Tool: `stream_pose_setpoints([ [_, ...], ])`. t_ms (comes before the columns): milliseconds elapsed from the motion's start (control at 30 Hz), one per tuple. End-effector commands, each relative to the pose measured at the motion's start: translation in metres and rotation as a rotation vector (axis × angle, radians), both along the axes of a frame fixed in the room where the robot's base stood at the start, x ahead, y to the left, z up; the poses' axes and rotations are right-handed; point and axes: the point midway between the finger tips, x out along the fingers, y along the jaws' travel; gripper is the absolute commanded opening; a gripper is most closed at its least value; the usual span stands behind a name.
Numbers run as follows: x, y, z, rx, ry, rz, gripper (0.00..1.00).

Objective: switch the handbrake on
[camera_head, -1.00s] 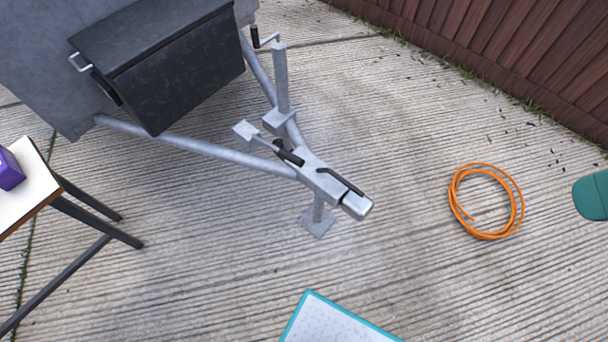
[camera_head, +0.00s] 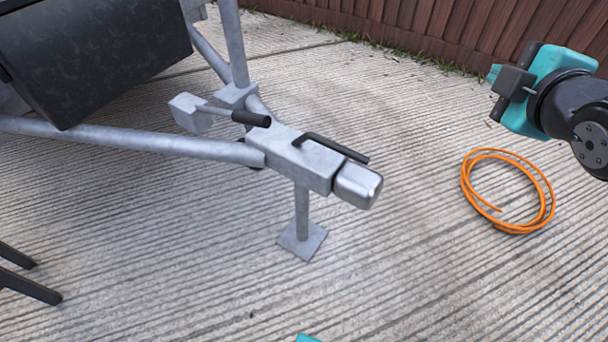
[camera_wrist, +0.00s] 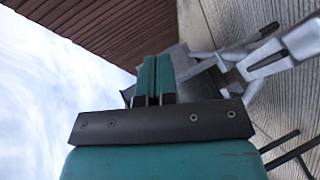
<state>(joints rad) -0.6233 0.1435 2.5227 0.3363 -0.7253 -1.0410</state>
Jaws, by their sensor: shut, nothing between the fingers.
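The trailer's grey drawbar (camera_head: 290,160) ends in a silver coupling head (camera_head: 358,186). The handbrake lever (camera_head: 251,119) has a black grip on a thin metal rod that runs from a grey block (camera_head: 189,112). It lies low, nearly level, pointing right. A second black handle (camera_head: 335,148) lies along the top of the coupling. My gripper (camera_head: 496,75) is at the upper right, well apart from the lever. Its teal fingers are shut and empty in the wrist view (camera_wrist: 154,70). The drawbar also shows in the wrist view (camera_wrist: 278,58), right of the fingers.
A grey jockey post (camera_head: 235,45) rises behind the lever, and a prop stand (camera_head: 302,240) supports the coupling. A black box (camera_head: 100,55) is at the upper left. An orange hose coil (camera_head: 510,229) lies on the right. A wooden fence (camera_head: 440,30) borders the back.

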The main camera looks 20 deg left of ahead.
Motion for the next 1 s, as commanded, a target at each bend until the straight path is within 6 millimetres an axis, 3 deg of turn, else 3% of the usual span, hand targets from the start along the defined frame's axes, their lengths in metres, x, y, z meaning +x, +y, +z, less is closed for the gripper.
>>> stream_pose_setpoints([
  [33,0.003,0.008,-0.043,-0.063,-0.086,0.044,0.00],
  [267,-0.001,0.049,-0.114,-0.359,-0.536,0.249,0.00],
  [467,-0.031,0.094,-0.183,-0.595,-0.954,0.432,0.00],
  [600,-0.062,0.122,-0.226,-0.714,-1.226,0.541,0.00],
  [800,-0.095,0.144,-0.261,-0.794,-1.478,0.629,0.00],
  [1000,-0.105,0.149,-0.266,-0.812,-1.551,0.651,0.00],
])
